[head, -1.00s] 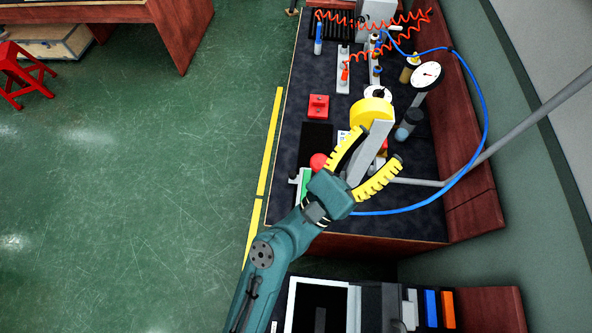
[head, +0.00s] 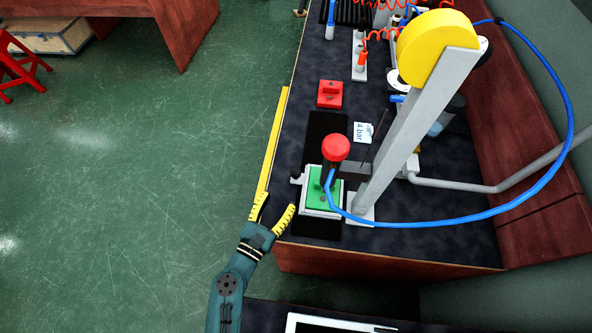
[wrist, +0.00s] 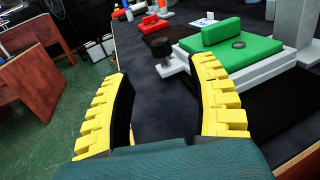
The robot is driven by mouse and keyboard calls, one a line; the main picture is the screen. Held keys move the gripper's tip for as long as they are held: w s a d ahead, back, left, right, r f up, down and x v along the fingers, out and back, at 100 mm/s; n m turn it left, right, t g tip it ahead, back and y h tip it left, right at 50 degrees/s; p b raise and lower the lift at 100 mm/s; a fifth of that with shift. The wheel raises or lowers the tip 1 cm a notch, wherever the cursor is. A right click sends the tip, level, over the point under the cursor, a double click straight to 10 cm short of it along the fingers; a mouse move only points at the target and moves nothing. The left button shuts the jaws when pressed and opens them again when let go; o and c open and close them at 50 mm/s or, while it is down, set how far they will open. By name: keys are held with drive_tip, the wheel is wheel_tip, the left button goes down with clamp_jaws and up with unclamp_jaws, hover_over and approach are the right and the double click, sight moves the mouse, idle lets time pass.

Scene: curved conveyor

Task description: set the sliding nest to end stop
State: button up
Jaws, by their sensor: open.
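The sliding nest is a white carriage with a green top (head: 318,200), near the front end of a black strip (head: 324,128). A dark knob (head: 296,172) sticks out on its left side. In the wrist view the green top (wrist: 245,48) carries a raised green bar, and the dark knob (wrist: 157,45) lies just beyond my fingertips. My gripper (head: 276,204) is open and empty, with yellow ribbed fingers, at the bench's left edge, left of and nearer than the nest. The wrist view shows the gap between the fingers (wrist: 160,72) empty. I cannot make out an end stop.
A grey post (head: 415,125) with a yellow disc (head: 432,45) rises right of the nest. A red ball (head: 336,147) on a dark stem and a blue hose (head: 440,221) hang over the nest. A red block (head: 330,94) and a "4 bar" card (head: 363,132) lie farther back.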

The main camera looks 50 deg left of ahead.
sight(294, 175)
drive_tip(key=x, duration=1.1)
clamp_jaws()
drive_tip(key=shift+s+d, duration=0.1)
drive_tip(key=shift+s, duration=0.05)
